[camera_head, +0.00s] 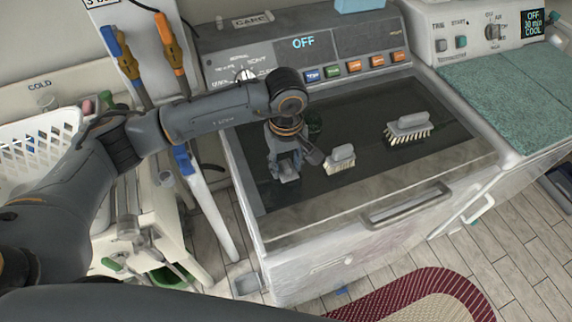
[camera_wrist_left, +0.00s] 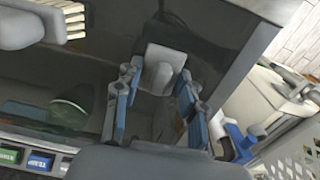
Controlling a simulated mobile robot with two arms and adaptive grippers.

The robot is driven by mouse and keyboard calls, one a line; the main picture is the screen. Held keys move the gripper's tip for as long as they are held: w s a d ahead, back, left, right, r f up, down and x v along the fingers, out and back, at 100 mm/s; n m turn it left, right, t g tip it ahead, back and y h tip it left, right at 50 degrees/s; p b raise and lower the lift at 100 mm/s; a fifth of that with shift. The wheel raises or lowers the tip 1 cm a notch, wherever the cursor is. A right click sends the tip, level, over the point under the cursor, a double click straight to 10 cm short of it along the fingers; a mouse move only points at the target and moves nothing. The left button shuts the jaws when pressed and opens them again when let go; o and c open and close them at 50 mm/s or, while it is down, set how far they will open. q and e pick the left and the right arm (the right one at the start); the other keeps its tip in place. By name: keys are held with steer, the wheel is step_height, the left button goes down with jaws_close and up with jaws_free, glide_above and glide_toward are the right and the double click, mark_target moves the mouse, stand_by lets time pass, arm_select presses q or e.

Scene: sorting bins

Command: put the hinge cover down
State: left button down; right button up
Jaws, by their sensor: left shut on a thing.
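The hinge cover (camera_wrist_left: 163,66) is a small light grey piece between the fingertips of my left gripper (camera_wrist_left: 158,85) in the left wrist view. In the head view the left gripper (camera_head: 286,160) points down over the left part of the dark washer top, and the hinge cover (camera_head: 289,177) shows at its tips. The gripper is shut on it. I cannot tell whether the cover touches the dark surface (camera_head: 365,172). My right gripper is not in view.
A small brush (camera_head: 341,155) lies just right of the gripper, and a larger brush (camera_head: 408,125) farther right. A dark green item (camera_head: 314,122) stands behind the gripper. Tools with blue and orange handles (camera_head: 172,52) hang at the left. The front of the dark top is clear.

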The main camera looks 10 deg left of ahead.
arm_select(q)
steer(key=shift+s+f, duration=0.35)
steer(key=shift+f, duration=0.3)
steer(key=c, duration=1)
jaws_free()
steer(key=shift+o, duration=1.1)
steer(key=shift+w, duration=0.1)
steer(key=shift+w+f, duration=0.15)
steer(key=shift+r, duration=0.2)
